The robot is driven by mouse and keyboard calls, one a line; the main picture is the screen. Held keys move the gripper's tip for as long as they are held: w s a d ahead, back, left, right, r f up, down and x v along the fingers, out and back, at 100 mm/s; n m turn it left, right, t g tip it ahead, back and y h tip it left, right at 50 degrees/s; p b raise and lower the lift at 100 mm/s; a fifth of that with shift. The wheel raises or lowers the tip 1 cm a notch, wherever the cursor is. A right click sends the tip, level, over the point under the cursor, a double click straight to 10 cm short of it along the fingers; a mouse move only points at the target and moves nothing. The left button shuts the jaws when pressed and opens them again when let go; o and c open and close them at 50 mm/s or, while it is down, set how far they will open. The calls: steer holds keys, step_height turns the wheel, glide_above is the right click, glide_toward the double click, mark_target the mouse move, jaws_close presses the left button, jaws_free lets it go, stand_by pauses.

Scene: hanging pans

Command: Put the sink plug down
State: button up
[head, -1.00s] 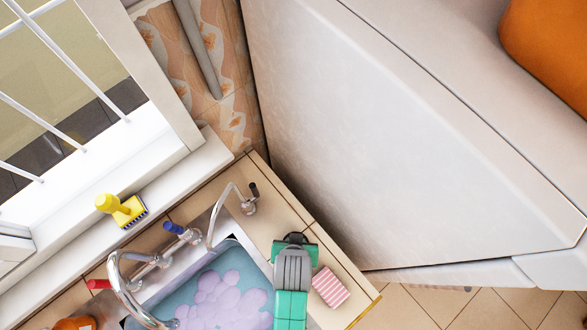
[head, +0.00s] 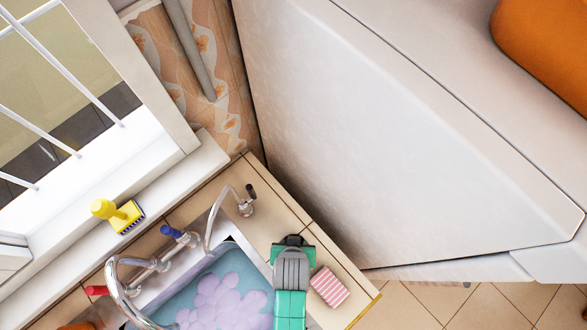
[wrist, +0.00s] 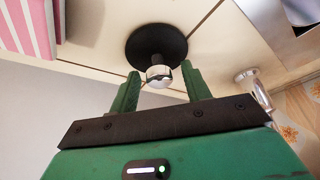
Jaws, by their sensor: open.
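The sink plug (wrist: 157,45) is a black round disc with a shiny metal knob, seen in the wrist view. It appears to lie flat on the tiled counter (wrist: 98,62). My gripper (wrist: 162,76) is open, with its two green fingers on either side of the plug's knob, and I cannot tell whether they touch it. In the head view my green and grey gripper (head: 293,243) is over the counter strip at the right of the sink. The plug is hidden beneath it there.
The sink (head: 215,290) holds bluish water with pinkish foam. Chrome taps (head: 150,268) and a curved spout (head: 212,225) stand along it. A pink striped sponge (head: 329,287) lies close to my gripper. A yellow brush (head: 119,214) sits on the sill. A large white appliance (head: 380,130) stands behind.

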steer(key=p+v, duration=0.1)
steer(key=v, duration=1)
steer(key=shift+r, duration=0.4)
steer(key=shift+s, duration=0.1)
